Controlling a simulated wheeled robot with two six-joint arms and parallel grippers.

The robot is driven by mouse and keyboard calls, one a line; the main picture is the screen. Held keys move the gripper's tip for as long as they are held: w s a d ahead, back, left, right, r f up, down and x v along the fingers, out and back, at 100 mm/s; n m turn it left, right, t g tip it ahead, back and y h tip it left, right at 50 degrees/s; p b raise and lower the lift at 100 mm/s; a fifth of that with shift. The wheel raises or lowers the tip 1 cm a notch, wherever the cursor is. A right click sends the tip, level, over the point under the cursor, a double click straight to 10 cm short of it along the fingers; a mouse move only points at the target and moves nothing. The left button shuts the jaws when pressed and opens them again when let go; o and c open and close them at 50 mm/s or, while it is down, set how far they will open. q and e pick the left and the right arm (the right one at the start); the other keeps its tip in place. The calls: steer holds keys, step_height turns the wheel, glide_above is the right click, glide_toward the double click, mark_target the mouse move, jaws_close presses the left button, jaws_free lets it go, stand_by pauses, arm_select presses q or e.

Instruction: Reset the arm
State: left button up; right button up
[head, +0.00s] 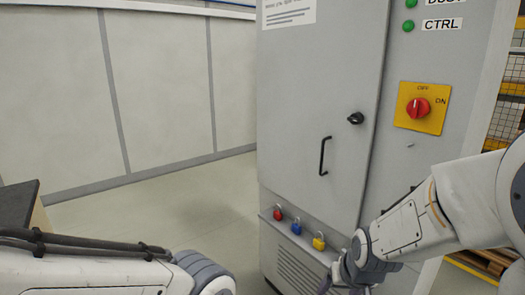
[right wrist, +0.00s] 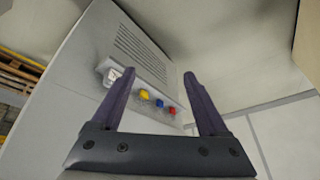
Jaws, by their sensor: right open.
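My right arm comes in from the right in the head view, and its gripper (head: 328,284) hangs low in front of the grey cabinet (head: 315,100), partly hidden by the wrist. In the right wrist view the gripper (right wrist: 159,73) is open, with nothing between its two dark fingers. The cabinet shows tilted beyond the fingers. My left arm lies along the bottom left of the head view; its gripper is out of frame.
A red padlock (head: 278,213), blue padlock (head: 296,227) and yellow padlock (head: 319,242) sit on the cabinet's front ledge. A red rotary switch (head: 418,108) is on a yellow plate. A dark-topped block (head: 18,205) stands at left. The floor (head: 170,210) between is clear.

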steer(key=s+f+n+g, duration=0.1)
steer(key=s+f+g, duration=0.1)
steer(key=s, duration=0.5)
steer(key=s+a+r+n+g+p, duration=0.2)
steer(key=s+a+r+n+p, duration=0.2)
steer(key=s+a+r+n, duration=0.3)
steer(key=s+a+r, duration=0.3)
steer(key=s+a, duration=0.2)
steer(key=s, duration=0.1)
steer(key=shift+s+g+y, duration=0.25)
steer(key=shift+g+y, duration=0.05)
steer(key=shift+g, duration=0.1)
steer(key=shift+a, duration=0.1)
